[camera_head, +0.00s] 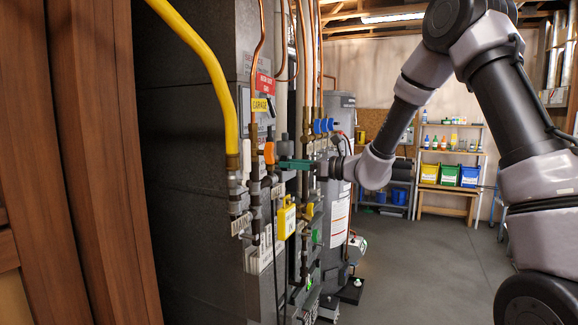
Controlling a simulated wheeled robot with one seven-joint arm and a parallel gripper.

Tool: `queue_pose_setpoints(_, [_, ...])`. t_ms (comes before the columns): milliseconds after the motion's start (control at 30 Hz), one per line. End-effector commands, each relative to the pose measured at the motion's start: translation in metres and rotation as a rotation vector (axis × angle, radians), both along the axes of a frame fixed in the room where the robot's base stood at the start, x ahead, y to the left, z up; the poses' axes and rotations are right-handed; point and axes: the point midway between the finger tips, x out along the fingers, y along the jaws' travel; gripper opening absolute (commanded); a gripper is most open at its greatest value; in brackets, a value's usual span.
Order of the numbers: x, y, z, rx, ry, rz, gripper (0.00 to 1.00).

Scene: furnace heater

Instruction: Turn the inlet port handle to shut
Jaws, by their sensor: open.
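My gripper (285,163) has green fingers and reaches in from the right, pointing left at the pipework on the side of the dark furnace. Its fingertips are close to an orange valve handle (269,152) on a vertical pipe. I cannot tell whether they touch it. The gap between the fingers is hard to see from this side. Blue handles (323,126) sit on copper pipes behind and above the gripper. A yellow tag or lock (286,221) hangs on the pipes below. I cannot tell which handle is labelled as the inlet port.
A thick yellow pipe (213,65) curves down in front of the dark furnace cabinet (185,150). Wooden boards (105,150) stand at the left. A grey tank (333,230) is behind the pipes. Shelves with bins (449,175) stand at the back. The floor (420,270) at right is clear.

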Motion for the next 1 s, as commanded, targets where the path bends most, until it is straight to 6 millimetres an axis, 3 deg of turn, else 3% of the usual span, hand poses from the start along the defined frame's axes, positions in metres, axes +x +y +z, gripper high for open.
queue_pose_setpoints(67, [0.0000, -0.0001, 0.0000, 0.000, 0.000, 0.000, 0.47])
queue_pose_setpoints(100, [0.0000, -0.0001, 0.0000, 0.000, 0.000, 0.000, 0.32])
queue_pose_setpoints(200, [-0.0001, -0.0002, 0.0000, 0.000, 0.000, 0.000, 0.00])
queue_pose_setpoints(433, [-0.0001, -0.0003, -0.0001, 0.010, 0.028, 0.000, 0.00])
queue_pose_setpoints(733, [-0.0001, -0.0004, -0.0002, 0.126, 0.346, 0.000, 0.00])
queue_pose_setpoints(1000, [-0.0002, -0.0005, -0.0002, 0.138, 0.379, 0.000, 0.00])
